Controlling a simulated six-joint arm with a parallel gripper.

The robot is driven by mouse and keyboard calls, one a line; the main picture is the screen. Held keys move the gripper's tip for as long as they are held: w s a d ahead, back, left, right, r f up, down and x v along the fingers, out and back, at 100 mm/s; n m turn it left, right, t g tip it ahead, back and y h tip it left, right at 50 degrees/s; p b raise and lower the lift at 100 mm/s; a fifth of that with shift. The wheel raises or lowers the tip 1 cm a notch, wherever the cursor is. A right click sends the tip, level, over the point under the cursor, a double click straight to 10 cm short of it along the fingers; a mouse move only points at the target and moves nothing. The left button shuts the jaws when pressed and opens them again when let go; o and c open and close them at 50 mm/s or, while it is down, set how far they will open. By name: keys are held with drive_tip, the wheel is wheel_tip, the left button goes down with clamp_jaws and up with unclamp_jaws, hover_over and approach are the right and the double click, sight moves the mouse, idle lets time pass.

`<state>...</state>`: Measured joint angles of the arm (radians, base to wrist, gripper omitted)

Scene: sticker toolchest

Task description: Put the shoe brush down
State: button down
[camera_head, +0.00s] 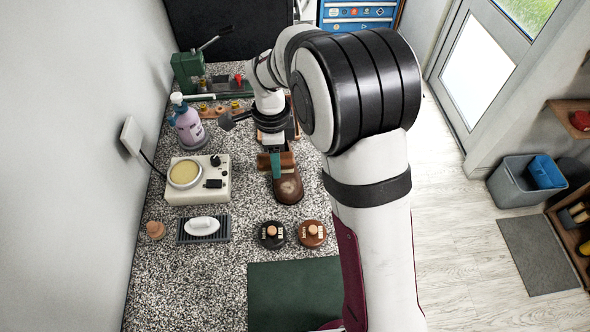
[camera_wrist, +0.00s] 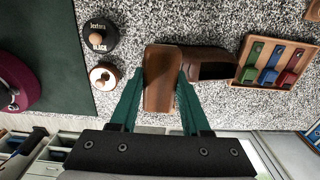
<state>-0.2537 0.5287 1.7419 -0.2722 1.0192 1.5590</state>
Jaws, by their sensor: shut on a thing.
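The shoe brush (camera_wrist: 160,85) is a brown wooden block between the green fingers of my gripper (camera_wrist: 160,74), which is shut on it. In the head view the brush (camera_head: 288,159) lies crosswise over the brown shoe (camera_head: 288,188), with my gripper (camera_head: 276,164) at it. The shoe's toe points towards the front. In the wrist view the shoe's dark opening (camera_wrist: 215,70) shows to the right of the brush, which hides the toe. I cannot tell whether the brush touches the shoe. The brush's underside is hidden.
Two round tins, black (camera_head: 272,235) and brown (camera_head: 312,233), stand in front of the shoe, before a green mat (camera_head: 290,290). A cream device (camera_head: 198,180) and a spray bottle (camera_head: 187,125) stand left. A wooden rack (camera_wrist: 285,46) with coloured pieces is beyond the shoe. The front-left counter is bare.

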drive_tip(key=w+d+f, duration=0.1)
drive_tip(key=w+d, duration=0.1)
drive_tip(key=d, duration=1)
drive_tip(key=w+d+f, duration=0.1)
drive_tip(key=w+d, duration=0.1)
drive_tip(key=d, duration=1)
drive_tip(key=w+a+f, duration=0.2)
drive_tip(key=a, duration=0.1)
drive_tip(key=w+a+f, duration=0.4)
drive_tip(key=a, duration=0.1)
drive_tip(key=shift+a, duration=0.3)
drive_tip(key=shift+w+a+f, duration=0.15)
drive_tip(key=shift+f, duration=1.9)
drive_tip(key=shift+f, duration=0.1)
drive_tip(key=shift+c, duration=1.8)
unclamp_jaws()
